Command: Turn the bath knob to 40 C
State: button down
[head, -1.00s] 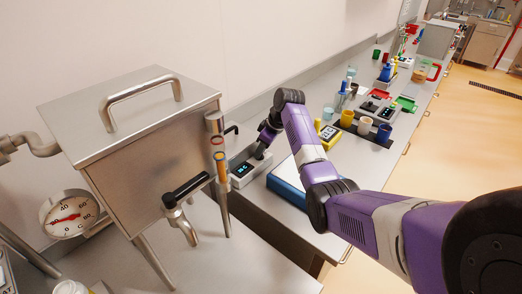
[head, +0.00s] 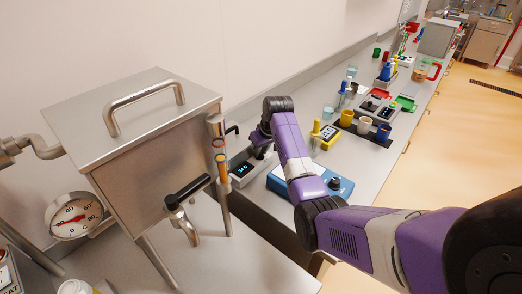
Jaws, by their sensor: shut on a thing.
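The bath is a small grey box (head: 236,182) on the bench, just right of the steel hopper, with a dark display (head: 243,171) showing teal characters. The display ends in C, but its digits are too small to read surely. My gripper (head: 261,153) points down at the top of this box, behind the display, and is shut on what appears to be the bath knob. The fingers and wrist hide the knob, so its pointer and any scale marks cannot be seen.
The steel hopper (head: 150,150) with its black-handled valve (head: 187,192) stands close on the left. A blue device (head: 310,181) with a dark knob sits beneath my arm.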

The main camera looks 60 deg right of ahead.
jog(key=shift+m+h, duration=0.3)
jog(key=shift+m, duration=0.6)
jog(key=c, duration=1.2)
grip_release()
jog(key=shift+w+a, duration=0.1)
